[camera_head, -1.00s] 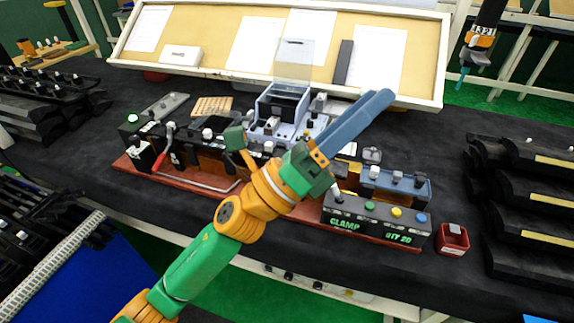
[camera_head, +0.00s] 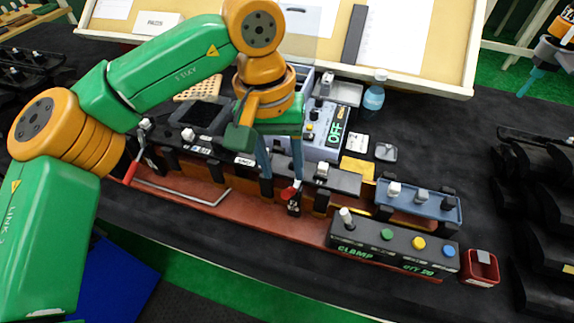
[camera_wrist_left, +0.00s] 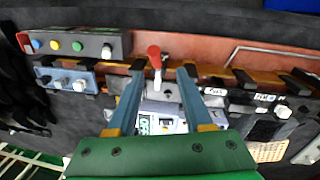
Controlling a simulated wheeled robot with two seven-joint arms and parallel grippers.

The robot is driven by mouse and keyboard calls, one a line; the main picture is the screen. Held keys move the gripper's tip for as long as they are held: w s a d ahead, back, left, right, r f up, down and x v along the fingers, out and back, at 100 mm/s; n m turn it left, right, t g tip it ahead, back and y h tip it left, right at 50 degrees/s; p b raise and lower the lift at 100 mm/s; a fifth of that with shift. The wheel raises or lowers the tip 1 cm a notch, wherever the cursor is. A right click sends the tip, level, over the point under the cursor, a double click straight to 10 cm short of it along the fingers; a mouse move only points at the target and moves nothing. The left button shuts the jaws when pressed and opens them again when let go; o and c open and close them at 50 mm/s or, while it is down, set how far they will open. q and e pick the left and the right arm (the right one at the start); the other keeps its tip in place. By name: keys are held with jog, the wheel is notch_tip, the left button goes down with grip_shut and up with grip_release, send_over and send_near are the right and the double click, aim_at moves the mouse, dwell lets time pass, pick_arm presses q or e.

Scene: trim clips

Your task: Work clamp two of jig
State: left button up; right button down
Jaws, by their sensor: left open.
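The jig is a long reddish-brown base (camera_head: 245,222) with clamps and blocks along it. A toggle clamp with a red handle (camera_head: 291,192) stands near the middle of its front edge. My left gripper (camera_head: 283,180) points down over this clamp with its fingers open. In the left wrist view the red handle (camera_wrist_left: 154,56) shows between the open fingertips (camera_wrist_left: 162,68); I cannot tell whether they touch it. Another red-handled clamp (camera_head: 131,172) is at the jig's left end, partly hidden by my arm. My right gripper (camera_head: 531,80) is at the upper right; its opening is unclear.
A black panel reading CLAMP QTY 20 (camera_head: 393,248) with coloured buttons is right of the gripper. Black racks (camera_head: 545,215) stand at the right.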

aim_at(286, 193)
pick_arm(q)
jog(key=s+f, duration=0.1)
jog(key=s+f+p, duration=0.1)
jog(key=s+f, duration=0.1)
jog(key=shift+s+d+f, duration=0.1)
jog(key=shift+d+f, duration=0.2)
jog(key=shift+d, duration=0.05)
jog(key=shift+f, duration=0.4)
jog(key=shift+w+f, duration=0.3)
jog(key=shift+w, duration=0.35)
jog(key=shift+c, duration=0.7)
jog(key=shift+s+r, duration=0.1)
jog(key=shift+s, duration=0.05)
grip_shut()
pick_arm(e)
jog(key=shift+s+r, duration=0.75)
jog(key=shift+s, duration=0.1)
pick_arm(q)
jog(key=shift+d, duration=0.1)
